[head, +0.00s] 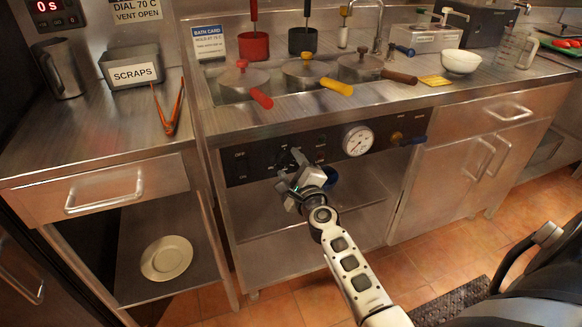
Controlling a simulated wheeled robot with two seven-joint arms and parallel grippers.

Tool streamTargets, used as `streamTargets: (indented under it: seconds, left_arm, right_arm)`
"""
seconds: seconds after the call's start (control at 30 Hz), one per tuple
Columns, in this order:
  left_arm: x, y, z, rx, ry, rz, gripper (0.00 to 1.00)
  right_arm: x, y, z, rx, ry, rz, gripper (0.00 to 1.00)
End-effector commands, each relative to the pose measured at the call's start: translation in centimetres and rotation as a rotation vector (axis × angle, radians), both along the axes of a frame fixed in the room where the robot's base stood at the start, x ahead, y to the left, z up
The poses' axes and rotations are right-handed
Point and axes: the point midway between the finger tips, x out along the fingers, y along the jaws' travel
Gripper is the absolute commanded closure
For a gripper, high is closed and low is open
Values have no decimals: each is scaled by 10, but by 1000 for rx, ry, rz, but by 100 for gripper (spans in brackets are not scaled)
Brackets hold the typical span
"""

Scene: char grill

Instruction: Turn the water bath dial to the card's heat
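My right gripper (290,178) is at the black control panel (240,165) on the front of the water bath counter. A dark dial (284,158) shows partly behind its fingers; the gripper hides much of it, and I cannot tell whether the fingers are closed on it or what its setting is. A round white gauge (357,140) is to the right on the panel; its reading is too small to tell. The bath card (208,43) stands behind the bath; its heading reads "BATH CARD", but the smaller lines are not clear. My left gripper is not in view.
Three lidded pots (305,72) with red, yellow and brown handles sit in the bath, handles jutting forward. A sign (137,10) reads "DIAL 70 C VENT OPEN". Orange tongs (170,108) lie on the left counter. A blue object (331,178) is just behind my gripper. The lower shelf (270,258) is clear.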

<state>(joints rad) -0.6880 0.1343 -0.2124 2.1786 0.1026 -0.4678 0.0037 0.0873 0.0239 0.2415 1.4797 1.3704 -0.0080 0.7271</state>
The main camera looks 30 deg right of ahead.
Motion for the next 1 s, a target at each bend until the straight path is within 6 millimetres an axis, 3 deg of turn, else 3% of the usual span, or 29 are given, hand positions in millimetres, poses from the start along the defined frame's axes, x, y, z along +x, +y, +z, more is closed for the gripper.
streamTargets:
  seconds: [0.17, 0.27, 0.7, 1.0]
  left_arm:
    - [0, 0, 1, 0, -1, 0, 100]
    - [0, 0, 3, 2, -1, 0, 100]
    - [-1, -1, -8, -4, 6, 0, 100]
    - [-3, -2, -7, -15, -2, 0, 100]
  right_arm:
    - [-5, 1, 1, 0, -1, -1, 45]
    - [-18, 4, 1, 0, 0, -1, 45]
    - [-118, 28, -3, 0, 3, -1, 45]
    - [-153, 37, 0, -1, 0, 0, 45]
